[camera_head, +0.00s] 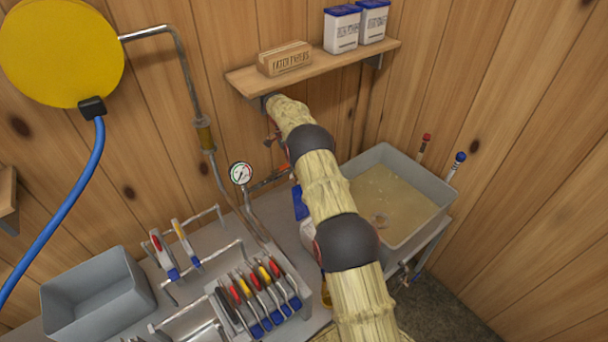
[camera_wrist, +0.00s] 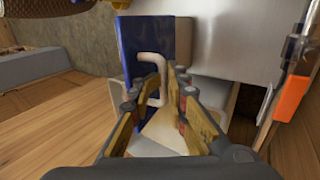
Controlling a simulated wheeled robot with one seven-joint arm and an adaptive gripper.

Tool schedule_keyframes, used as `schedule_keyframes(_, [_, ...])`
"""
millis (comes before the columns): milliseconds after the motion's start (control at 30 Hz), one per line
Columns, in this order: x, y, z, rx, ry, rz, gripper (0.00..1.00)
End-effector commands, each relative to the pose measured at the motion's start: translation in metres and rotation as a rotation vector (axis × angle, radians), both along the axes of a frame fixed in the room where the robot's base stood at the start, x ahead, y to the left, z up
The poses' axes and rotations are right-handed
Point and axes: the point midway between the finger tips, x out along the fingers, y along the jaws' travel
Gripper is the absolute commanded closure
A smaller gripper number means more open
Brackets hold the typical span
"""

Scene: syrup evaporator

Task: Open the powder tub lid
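The powder tub shows in the head view as a white body (camera_head: 308,232) with a blue lid (camera_head: 299,204), mostly hidden behind my arm. In the wrist view the blue lid (camera_wrist: 139,40) is a tall blue panel with a pale bent handle (camera_wrist: 155,68) on its face. Pale tub-like surfaces (camera_wrist: 205,88) lie right of and below it. I cannot tell whether the lid is raised. My gripper (camera_wrist: 155,88) is open, with its fingertips apart on either side of the handle's lower part; contact is unclear. My gripper's fingers are hidden in the head view.
A pressure gauge (camera_head: 241,173) and pipework stand left of my arm. A grey basin of cloudy liquid (camera_head: 400,195) is at right. A tool rack (camera_head: 258,300) and empty grey bin (camera_head: 97,298) are at left. A shelf (camera_head: 325,66) holds blue-lidded containers (camera_head: 342,30). An orange part (camera_wrist: 290,97) is near my gripper.

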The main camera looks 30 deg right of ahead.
Motion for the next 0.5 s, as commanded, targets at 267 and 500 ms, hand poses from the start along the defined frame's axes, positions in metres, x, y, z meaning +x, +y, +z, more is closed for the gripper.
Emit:
schedule_keyframes(267, [-0.0085,0.0036,-0.0169,0.012,0.03,0.001,0.74])
schedule_keyframes(500, [-0.0074,0.0027,-0.0134,0.01,0.027,0.003,0.73])
